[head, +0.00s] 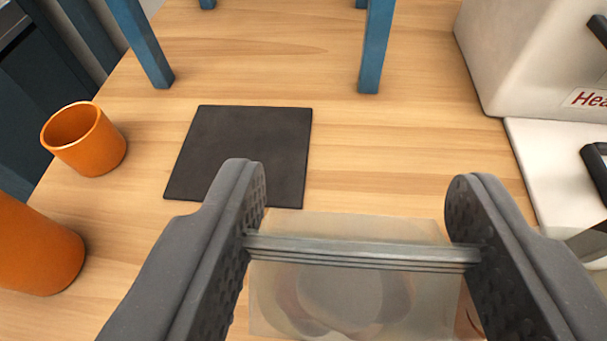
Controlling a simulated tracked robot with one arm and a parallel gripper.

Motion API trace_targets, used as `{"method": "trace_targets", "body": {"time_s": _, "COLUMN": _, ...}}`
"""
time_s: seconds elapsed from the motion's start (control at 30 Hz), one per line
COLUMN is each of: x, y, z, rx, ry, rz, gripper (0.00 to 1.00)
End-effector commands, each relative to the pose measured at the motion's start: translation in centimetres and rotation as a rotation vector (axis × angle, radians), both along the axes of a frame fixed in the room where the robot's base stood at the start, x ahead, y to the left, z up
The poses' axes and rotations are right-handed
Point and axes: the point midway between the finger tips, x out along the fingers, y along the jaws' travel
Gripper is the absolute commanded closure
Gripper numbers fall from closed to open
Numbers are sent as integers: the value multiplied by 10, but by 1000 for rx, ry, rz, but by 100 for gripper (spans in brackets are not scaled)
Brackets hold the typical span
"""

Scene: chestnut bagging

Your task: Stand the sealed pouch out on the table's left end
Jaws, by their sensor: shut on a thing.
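The pouch (350,295) is translucent, with a ribbed grey strip across its upper part and brownish shapes showing dimly through it. My gripper (358,205) is shut on it, with one dark finger at each end of the strip. The pouch's lower part runs out of the bottom of the picture, so I cannot tell whether it touches the table. The wooden table (400,140) spreads out beneath and beyond the gripper.
A dark square mat (245,150) lies left of centre. An orange cup (85,140) and a larger orange vessel (35,245) stand at the left. Blue legs (376,45) stand at the back. A white machine (530,55) occupies the right. Bare wood lies between mat and machine.

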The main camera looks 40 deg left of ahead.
Motion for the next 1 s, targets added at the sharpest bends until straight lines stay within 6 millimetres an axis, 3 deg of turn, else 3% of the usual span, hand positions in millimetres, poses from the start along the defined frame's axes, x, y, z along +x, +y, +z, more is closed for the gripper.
{"method": "trace_targets", "body": {"time_s": 0.17, "x": 5, "y": 8, "z": -1, "rx": 0, "ry": 0, "rz": 1, "gripper": 87}}
{"method": "trace_targets", "body": {"time_s": 0.4, "x": 4, "y": 6, "z": -37, "rx": -4, "ry": 6, "rz": -1, "gripper": 87}}
{"method": "trace_targets", "body": {"time_s": 0.73, "x": 4, "y": 6, "z": -38, "rx": -1, "ry": 3, "rz": -1, "gripper": 87}}
{"method": "trace_targets", "body": {"time_s": 0.77, "x": 4, "y": 6, "z": -39, "rx": -1, "ry": 3, "rz": -1, "gripper": 47}}
{"method": "trace_targets", "body": {"time_s": 0.83, "x": 4, "y": 5, "z": -38, "rx": -1, "ry": 2, "rz": -1, "gripper": 28}}
{"method": "trace_targets", "body": {"time_s": 1.0, "x": 4, "y": 5, "z": -38, "rx": -1, "ry": 2, "rz": -1, "gripper": 28}}
